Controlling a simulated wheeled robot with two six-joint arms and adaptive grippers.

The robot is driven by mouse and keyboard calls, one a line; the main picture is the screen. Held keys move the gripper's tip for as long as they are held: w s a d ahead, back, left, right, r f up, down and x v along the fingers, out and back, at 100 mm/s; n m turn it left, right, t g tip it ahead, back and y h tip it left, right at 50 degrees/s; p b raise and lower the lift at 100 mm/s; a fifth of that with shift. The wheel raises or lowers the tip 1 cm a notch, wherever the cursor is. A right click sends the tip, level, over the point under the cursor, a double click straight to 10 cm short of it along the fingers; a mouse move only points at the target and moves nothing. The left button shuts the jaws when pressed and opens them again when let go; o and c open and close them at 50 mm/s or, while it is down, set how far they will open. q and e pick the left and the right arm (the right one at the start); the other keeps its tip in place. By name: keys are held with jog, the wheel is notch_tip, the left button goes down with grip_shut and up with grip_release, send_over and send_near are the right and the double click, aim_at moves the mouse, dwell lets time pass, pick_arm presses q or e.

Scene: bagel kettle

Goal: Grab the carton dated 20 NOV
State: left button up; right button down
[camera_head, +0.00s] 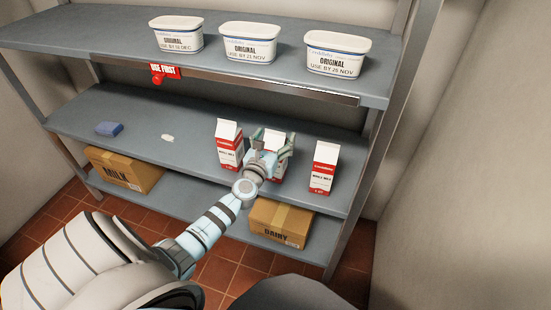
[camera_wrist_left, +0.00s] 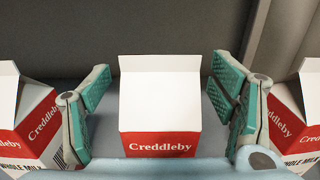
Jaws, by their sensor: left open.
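Three red-and-white milk cartons stand upright in a row on the middle shelf (camera_head: 185,138): a left carton (camera_head: 229,146), a middle carton (camera_head: 275,163) and a right carton (camera_head: 323,168). Their dates are too small to read in the head view. My left gripper (camera_head: 273,139) is open at the middle carton and partly hides it. In the left wrist view the middle carton (camera_wrist_left: 160,105) stands between the two spread fingers, with gaps on both sides. The left carton (camera_wrist_left: 25,115) and right carton (camera_wrist_left: 300,120) lie outside the fingers. No date shows there. My right gripper is out of view.
Several white tubs, including one at the middle (camera_head: 248,43), stand on the top shelf (camera_head: 110,30). A red "USE FIRST" tag (camera_head: 164,72) hangs from its edge. A blue block (camera_head: 109,129) lies on the middle shelf's left. Cardboard boxes (camera_head: 125,170) (camera_head: 280,222) sit on the bottom shelf.

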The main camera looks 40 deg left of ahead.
pick_arm(q)
jog(key=shift+w+a+f, duration=0.1)
jog(key=shift+w+f, duration=0.05)
jog(key=shift+w, duration=0.2)
jog(key=shift+s, duration=0.1)
grip_shut()
jog(key=shift+r, duration=0.2)
